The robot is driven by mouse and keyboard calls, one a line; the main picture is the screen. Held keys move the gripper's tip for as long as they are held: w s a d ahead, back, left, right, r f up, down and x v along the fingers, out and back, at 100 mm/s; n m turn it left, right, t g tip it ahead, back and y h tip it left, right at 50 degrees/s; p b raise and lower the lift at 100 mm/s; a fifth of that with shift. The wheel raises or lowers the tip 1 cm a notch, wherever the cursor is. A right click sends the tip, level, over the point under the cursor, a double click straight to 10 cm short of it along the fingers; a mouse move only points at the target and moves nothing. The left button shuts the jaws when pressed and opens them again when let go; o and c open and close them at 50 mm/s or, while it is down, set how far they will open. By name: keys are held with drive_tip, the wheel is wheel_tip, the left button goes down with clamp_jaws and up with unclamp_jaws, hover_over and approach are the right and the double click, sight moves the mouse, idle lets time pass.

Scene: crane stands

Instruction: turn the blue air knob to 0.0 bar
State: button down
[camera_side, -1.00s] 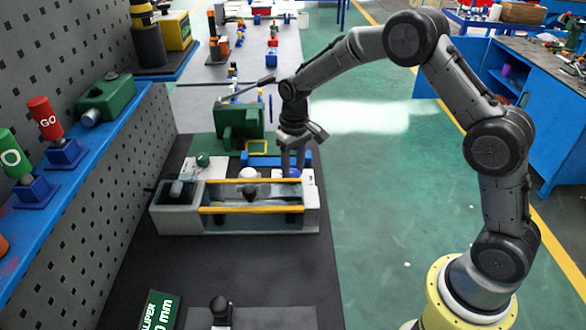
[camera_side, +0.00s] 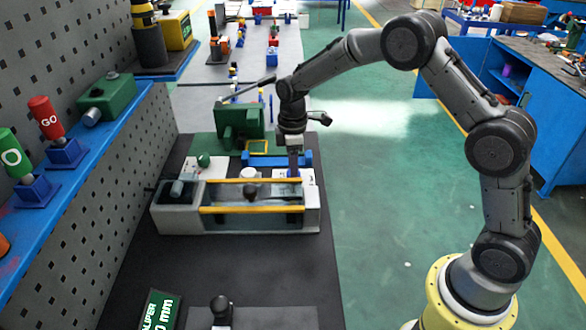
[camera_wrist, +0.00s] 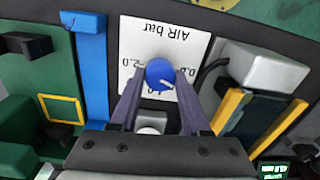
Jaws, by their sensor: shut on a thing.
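The blue air knob (camera_wrist: 159,72) sits on a white plate (camera_wrist: 163,40) printed "AIR bar", which appears upside down in the wrist view. Marks of 2.0 at left, 0.0 at right and 1.0 below surround the knob, partly covered by it and the fingers. The knob's white pointer line slants to the lower right, between the 1.0 and 0.0 marks. My gripper (camera_wrist: 161,76) is shut on the knob, one finger on each side. In the side view my gripper (camera_side: 294,174) points down at the right end of the grey fixture, largely hiding the knob.
A blue bar (camera_side: 262,160) and a green block (camera_side: 238,125) stand behind.

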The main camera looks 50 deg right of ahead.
drive_tip(key=shift+n, duration=2.2)
drive_tip(key=shift+r, duration=0.1)
drive_tip(key=shift+c, duration=1.8)
unclamp_jaws()
wheel_tip(320, 180, up, 14)
drive_tip(key=shift+w, duration=0.2)
